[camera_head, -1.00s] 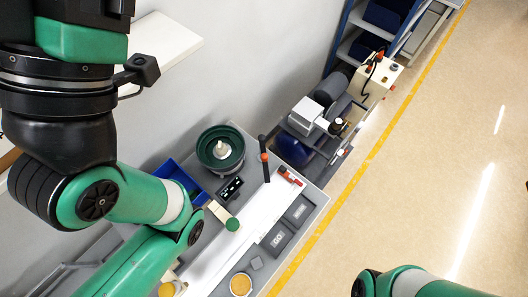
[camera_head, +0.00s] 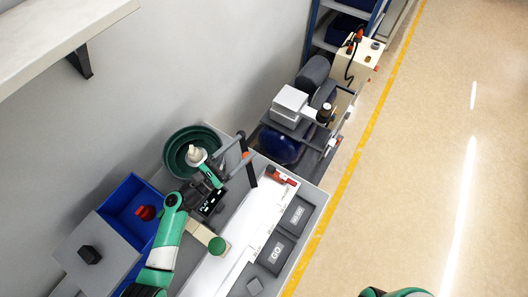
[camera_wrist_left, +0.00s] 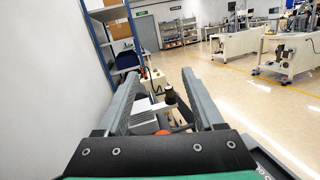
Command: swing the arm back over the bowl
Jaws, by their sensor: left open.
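The dark green round bowl (camera_head: 174,153) with a pale centre post (camera_head: 195,155) stands at the back of the bench in the head view. My left gripper (camera_head: 244,148) is open and empty. Its arm comes up from the bottom left, and its wrist covers the bowl's lower right part. The fingers point up and right, and the tips are just right of the bowl, near a black upright post (camera_head: 249,171). In the left wrist view the two fingers (camera_wrist_left: 168,100) are apart with only background machinery between them. My right gripper is out of view.
A blue bin (camera_head: 128,198) with a red object (camera_head: 146,212) stands left of the arm. The white bench strip (camera_head: 235,240) and the GO tray (camera_head: 275,253) lie right of the arm. Machinery (camera_head: 290,105) stands beyond the bench.

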